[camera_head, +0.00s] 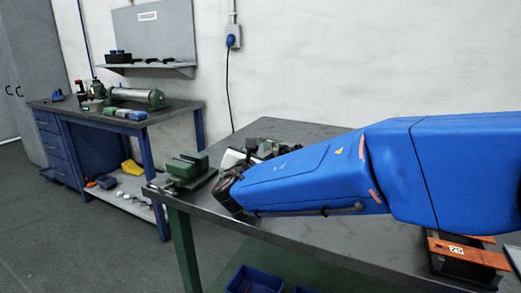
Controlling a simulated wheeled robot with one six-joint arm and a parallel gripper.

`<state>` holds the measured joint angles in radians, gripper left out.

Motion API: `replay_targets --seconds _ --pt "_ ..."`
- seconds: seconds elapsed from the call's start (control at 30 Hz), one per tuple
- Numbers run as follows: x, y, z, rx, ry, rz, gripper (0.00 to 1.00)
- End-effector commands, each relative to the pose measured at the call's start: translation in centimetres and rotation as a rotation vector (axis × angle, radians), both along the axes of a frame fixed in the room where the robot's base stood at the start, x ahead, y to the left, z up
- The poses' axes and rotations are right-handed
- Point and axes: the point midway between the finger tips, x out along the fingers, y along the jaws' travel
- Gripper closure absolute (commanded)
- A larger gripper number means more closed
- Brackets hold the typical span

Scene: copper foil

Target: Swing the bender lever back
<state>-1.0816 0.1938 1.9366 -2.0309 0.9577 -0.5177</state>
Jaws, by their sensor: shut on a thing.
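My blue arm reaches in from the right over the grey-topped workbench (330,235), and its dark wrist end (228,193) is near the bench's left edge. My gripper (262,150) shows only in part beyond the wrist, among dark and white parts. It is shut on what I take to be the bender lever. The fingertips and the lever cannot be made out clearly, and the arm hides much of the bender. A green vise-like block (187,170) stands just left of the wrist at the bench corner, apart from it.
Orange-brown strips with a number tag (456,250) lie on a dark stand at the bench's right front. Blue bins (255,280) sit below the bench. A second blue bench (75,105) with tools stands at the back left. Open floor lies between the benches.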

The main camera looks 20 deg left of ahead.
Motion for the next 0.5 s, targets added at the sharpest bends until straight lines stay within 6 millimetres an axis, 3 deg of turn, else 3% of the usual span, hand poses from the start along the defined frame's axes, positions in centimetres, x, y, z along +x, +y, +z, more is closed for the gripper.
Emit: replay_targets --seconds 0.2,0.5 --pt "0.6 2.0 0.2 0.003 -0.002 -0.117 1.00" --pt "1.2 3.4 0.2 0.001 -0.001 -0.222 1.00"
